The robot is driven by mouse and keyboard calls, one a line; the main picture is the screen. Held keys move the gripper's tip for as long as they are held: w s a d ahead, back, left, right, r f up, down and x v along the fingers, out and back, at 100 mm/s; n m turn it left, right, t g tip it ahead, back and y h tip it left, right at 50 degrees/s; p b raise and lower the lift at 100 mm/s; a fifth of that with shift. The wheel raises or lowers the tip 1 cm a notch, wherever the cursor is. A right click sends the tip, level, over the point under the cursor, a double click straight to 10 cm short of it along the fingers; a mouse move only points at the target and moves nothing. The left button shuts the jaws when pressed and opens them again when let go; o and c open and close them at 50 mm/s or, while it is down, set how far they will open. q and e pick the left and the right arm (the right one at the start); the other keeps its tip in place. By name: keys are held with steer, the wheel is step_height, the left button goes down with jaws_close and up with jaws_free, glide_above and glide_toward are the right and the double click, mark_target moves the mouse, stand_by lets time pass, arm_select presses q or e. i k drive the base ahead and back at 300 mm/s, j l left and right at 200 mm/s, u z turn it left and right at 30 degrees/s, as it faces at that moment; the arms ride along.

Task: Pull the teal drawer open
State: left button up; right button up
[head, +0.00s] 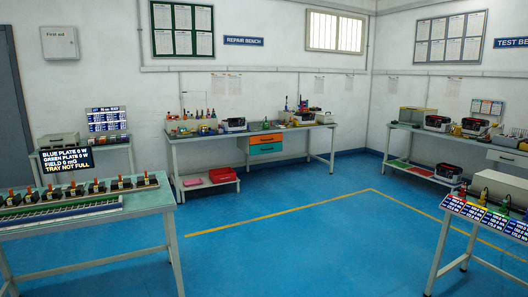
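The teal drawer (265,149) is in the repair bench (210,139) at the back wall, in the middle of the head view. It sits directly below an orange drawer (265,139) and looks closed, its front in line with the orange one. Its handle is too small to make out clearly. Neither of my grippers shows in the head view, and both are far from the drawer or out of sight.
A green-topped table (140,200) with several black devices and a screen (72,159) stands at the near left. Another table (455,235) with labelled cards stands at the near right. Blue floor (290,225) between them is clear up to the repair bench. A red bin (222,175) sits on its lower shelf.

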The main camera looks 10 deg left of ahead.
mark_target(260, 145)
steer(key=i+u, duration=0.3)
steer(key=i, duration=5.9)
steer(key=j+u, duration=0.05)
steer(key=j, duration=0.15)
